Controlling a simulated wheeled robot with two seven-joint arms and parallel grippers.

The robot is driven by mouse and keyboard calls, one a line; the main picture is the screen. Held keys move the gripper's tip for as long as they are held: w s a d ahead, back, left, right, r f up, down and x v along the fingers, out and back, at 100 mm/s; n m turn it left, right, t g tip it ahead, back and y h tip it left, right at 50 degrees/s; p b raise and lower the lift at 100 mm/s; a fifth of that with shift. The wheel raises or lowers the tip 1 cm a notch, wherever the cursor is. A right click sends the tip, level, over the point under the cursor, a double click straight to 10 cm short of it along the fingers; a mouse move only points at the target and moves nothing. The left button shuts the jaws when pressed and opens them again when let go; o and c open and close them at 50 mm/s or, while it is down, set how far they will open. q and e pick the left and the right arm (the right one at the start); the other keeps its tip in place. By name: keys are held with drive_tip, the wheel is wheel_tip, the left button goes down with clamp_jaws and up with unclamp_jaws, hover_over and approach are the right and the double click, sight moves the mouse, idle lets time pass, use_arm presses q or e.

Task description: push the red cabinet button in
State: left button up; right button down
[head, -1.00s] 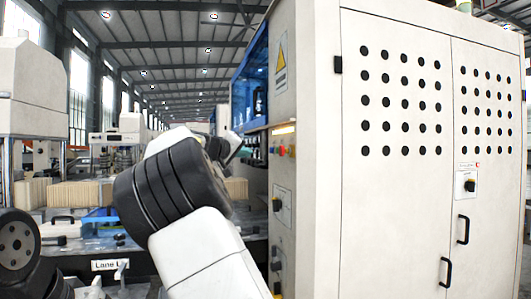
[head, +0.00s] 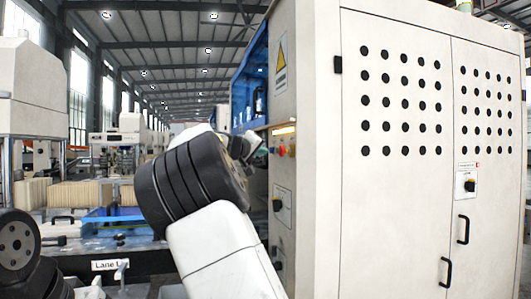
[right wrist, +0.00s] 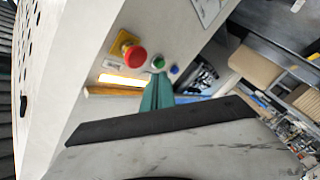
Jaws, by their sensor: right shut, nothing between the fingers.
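The red button (right wrist: 135,57) is a round mushroom head on a yellow plate on the cabinet's pale side panel. It also shows small in the head view (head: 292,150), beside a lit orange strip. My right gripper (head: 258,143) is close to that panel, to the left of the button. In the right wrist view its teal fingertips (right wrist: 157,92) are together and empty, below the row of buttons. A gap to the red button seems to show, but its depth is hard to judge. My left gripper is out of view.
A green button (right wrist: 157,62) and a blue button (right wrist: 174,69) sit beside the red one. The white cabinet (head: 395,200) fills the right side. Below are black rotary switches (head: 277,205). A bench with a blue item (head: 112,214) stands at the left.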

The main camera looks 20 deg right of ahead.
drive_tip(key=shift+d, duration=1.3)
drive_tip(key=shift+d, duration=0.1)
idle(1.0)
drive_tip(key=shift+d, duration=0.3)
drive_tip(key=shift+w+d, duration=0.1)
drive_tip(key=shift+d, duration=0.45)
idle(0.6)
drive_tip(key=shift+a, duration=0.1)
drive_tip(key=shift+a, duration=0.9)
drive_tip(key=shift+a, duration=0.1)
drive_tip(key=a, duration=0.4)
drive_tip(key=shift+a, duration=0.4)
